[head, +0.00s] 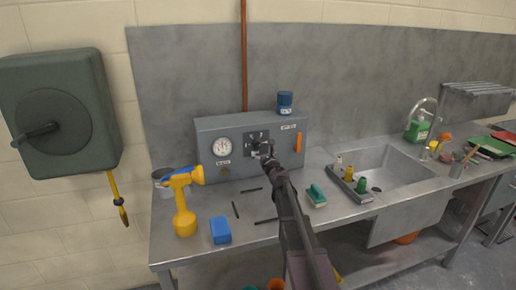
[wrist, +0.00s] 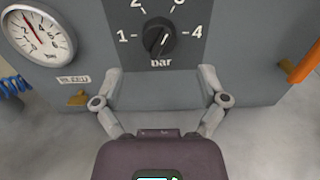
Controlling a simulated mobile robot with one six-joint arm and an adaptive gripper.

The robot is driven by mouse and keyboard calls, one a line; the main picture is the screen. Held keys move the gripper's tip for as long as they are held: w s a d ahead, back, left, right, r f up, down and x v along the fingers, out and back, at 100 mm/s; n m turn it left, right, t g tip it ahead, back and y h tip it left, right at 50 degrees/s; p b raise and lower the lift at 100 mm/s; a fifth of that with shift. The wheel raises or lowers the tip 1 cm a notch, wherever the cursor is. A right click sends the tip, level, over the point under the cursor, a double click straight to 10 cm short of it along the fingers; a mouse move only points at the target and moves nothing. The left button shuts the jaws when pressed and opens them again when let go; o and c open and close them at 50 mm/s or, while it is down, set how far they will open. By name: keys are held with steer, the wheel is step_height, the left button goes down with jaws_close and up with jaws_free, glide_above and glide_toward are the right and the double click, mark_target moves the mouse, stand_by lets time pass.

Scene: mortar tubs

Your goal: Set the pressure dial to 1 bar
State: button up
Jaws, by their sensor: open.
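The pressure dial (wrist: 159,36) is a round black knob on a dark plate marked 1, 2, 4 and "bar", with another number cut off at the top. In the head view my gripper (head: 265,152) is in front of the dial plate (head: 250,140) and hides most of the knob.
A blue jar (head: 285,103) stands on top.

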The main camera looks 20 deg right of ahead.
mark_target(259, 147)
steer(key=shift+w+a, duration=0.1)
steer(key=shift+w, duration=2.65)
steer(key=c, duration=1.2)
